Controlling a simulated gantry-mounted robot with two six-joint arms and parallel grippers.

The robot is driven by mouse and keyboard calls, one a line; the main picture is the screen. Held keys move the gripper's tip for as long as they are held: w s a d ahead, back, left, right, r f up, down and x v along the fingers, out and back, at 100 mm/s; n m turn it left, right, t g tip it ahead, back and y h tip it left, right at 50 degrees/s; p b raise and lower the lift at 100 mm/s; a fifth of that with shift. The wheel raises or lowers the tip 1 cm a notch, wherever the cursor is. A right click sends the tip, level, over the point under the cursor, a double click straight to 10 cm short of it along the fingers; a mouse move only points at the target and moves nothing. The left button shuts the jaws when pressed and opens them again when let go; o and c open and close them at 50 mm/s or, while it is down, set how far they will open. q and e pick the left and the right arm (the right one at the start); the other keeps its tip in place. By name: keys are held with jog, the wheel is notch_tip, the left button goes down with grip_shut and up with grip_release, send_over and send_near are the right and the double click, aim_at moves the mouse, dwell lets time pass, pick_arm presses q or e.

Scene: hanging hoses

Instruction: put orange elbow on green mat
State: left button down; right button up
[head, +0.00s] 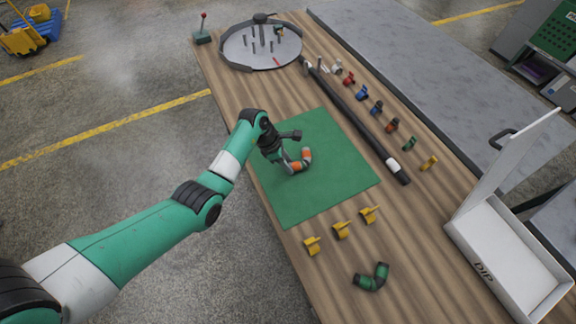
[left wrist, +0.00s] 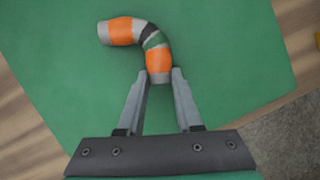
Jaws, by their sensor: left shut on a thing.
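The orange elbow (head: 301,160) is a bent pipe piece with grey ends, orange bands and a dark and green middle. It is over the green mat (head: 335,172), which lies on the wooden table. My left gripper (head: 285,160) is shut on one end of the elbow. In the left wrist view the elbow (left wrist: 124,33) bends up and to the left from between the fingertips of my left gripper (left wrist: 160,80), with the mat (left wrist: 222,45) behind it. I cannot tell whether the elbow touches the mat. My right gripper is not in view.
A green elbow (head: 371,277) and several yellow clips (head: 341,230) lie in front of the mat. A long black bar (head: 357,122) and a row of coloured fittings (head: 376,108) lie to its right. A round tray (head: 260,64) stands at the back, an open white box (head: 508,257) at right.

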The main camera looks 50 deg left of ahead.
pick_arm(q)
jog(key=shift+r, duration=0.1)
jog(key=c, duration=0.6)
grip_release()
jog(key=shift+r, duration=0.15)
jog(key=p+v, duration=0.5)
jog(key=v, duration=0.6)
jog(key=shift+a+r, duration=0.1)
jog(key=shift+r, duration=0.2)
